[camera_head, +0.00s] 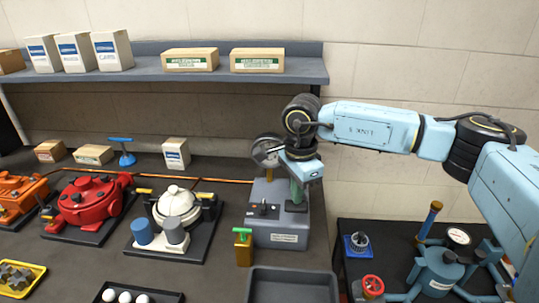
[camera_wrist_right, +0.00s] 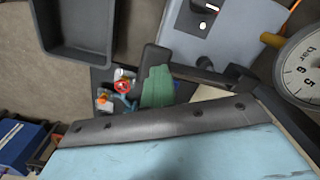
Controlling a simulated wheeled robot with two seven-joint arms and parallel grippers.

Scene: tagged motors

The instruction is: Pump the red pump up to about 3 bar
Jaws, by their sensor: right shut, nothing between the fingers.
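The red pump (camera_head: 90,203) sits on a dark base at the left of the bench in the head view. A grey box (camera_head: 278,228) with a small switch panel stands right of centre. A round gauge (camera_head: 267,150) is mounted at its back. My right gripper (camera_head: 300,180) is shut and empty, above the grey box beside a green upright part (camera_head: 297,192). Green also shows in the wrist view (camera_wrist_right: 157,88). My left gripper is out of view.
A white-domed machine (camera_head: 177,205) stands between the red pump and the grey box. A gold block with a green top (camera_head: 243,247) and an empty grey tray (camera_head: 292,287) lie in front. A blue device with a gauge (camera_head: 440,268) stands on the lower right table.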

